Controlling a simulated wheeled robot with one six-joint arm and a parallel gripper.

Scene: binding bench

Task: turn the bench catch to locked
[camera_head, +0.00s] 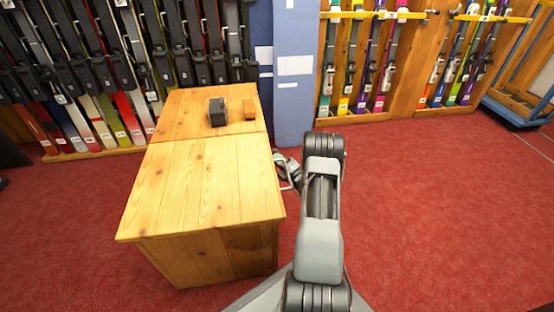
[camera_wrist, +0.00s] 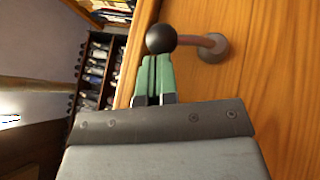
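The catch shows in the wrist view as a black ball knob (camera_wrist: 160,39) on a short reddish-brown lever (camera_wrist: 201,40). The lever runs to a round grey base (camera_wrist: 214,49) on a wooden face. My gripper (camera_wrist: 153,58) has green fingers lying close together, with only a thin dark line between them. Its fingertips are right by the knob; I cannot tell whether they touch it. The knob is not between the fingers. No locked or unlocked marking shows.
A dark grey block (camera_head: 217,112) and a small wooden block (camera_head: 249,110) sit at the bench's far end. Ski racks line the back wall beside a blue pillar (camera_head: 294,80). Red carpet (camera_head: 440,200) is clear at right.

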